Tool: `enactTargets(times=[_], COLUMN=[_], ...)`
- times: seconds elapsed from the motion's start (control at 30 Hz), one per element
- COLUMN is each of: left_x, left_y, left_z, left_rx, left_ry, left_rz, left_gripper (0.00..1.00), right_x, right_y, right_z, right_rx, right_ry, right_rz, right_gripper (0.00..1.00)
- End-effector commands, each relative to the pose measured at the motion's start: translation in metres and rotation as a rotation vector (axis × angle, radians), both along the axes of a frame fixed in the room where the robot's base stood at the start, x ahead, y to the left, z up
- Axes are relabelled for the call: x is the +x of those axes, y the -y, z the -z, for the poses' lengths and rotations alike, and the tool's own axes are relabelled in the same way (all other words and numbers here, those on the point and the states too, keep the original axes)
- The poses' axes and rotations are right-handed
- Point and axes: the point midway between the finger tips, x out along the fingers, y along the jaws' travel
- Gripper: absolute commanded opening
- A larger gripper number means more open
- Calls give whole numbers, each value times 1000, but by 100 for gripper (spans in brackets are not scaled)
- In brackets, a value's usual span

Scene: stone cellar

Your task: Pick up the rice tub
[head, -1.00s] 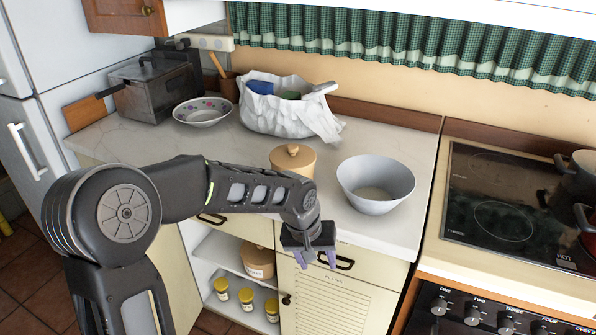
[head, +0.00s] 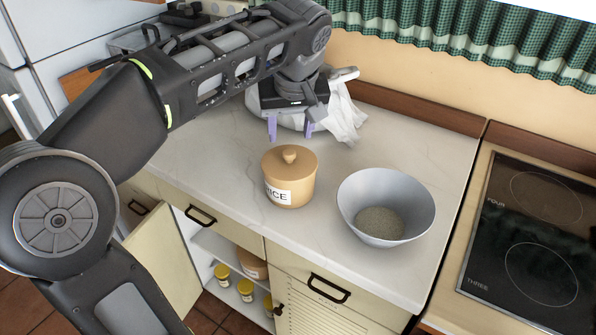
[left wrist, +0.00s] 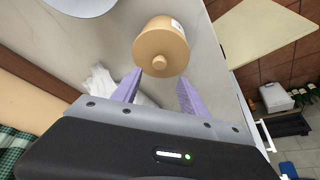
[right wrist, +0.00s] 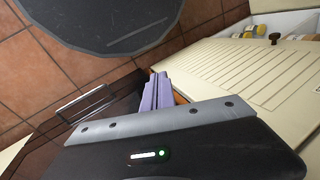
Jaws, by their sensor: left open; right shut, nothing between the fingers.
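The rice tub (head: 289,178) is a tan round canister with a knobbed lid and a white label reading "RICE". It stands upright on the pale counter, left of the grey bowl. My left gripper (head: 290,128) is open and empty, above the counter behind the tub. In the left wrist view the tub (left wrist: 161,46) shows beyond the two purple fingertips (left wrist: 158,88), roughly between them and apart from them. My right gripper (right wrist: 158,80) is shut and empty, away from the tub, low by a slatted cupboard door; it is not in the head view.
A grey bowl (head: 386,205) with grain-like contents stands just right of the tub. A white bag (head: 343,115) is behind my left gripper. The hob (head: 530,235) is at the right. An open cupboard below holds yellow-lidded jars (head: 245,288) and another tan tub (head: 252,264).

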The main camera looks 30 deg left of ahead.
Motion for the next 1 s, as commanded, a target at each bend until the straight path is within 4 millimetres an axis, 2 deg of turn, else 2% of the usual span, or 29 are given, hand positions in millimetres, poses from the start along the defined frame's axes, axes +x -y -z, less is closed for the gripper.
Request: enactTargets(times=[0.23, 0.5, 0.83, 1.0], left_x=[1, 8, 9, 14], left_y=[0, -6, -7, -11], left_z=[3, 25, 27, 44], left_rx=[-1, -1, -1, -2], left_ry=[-1, -1, -1, -4], left_rz=[2, 2, 2, 1], left_gripper=[51, 51, 51, 51], right_x=[0, 0, 0, 0], right_y=[0, 0, 0, 0], right_z=[0, 0, -1, -5], right_rx=[0, 0, 0, 0], right_ry=[-1, 0, 0, 0], right_rz=[0, 0, 0, 0], right_gripper=[0, 0, 0, 0])
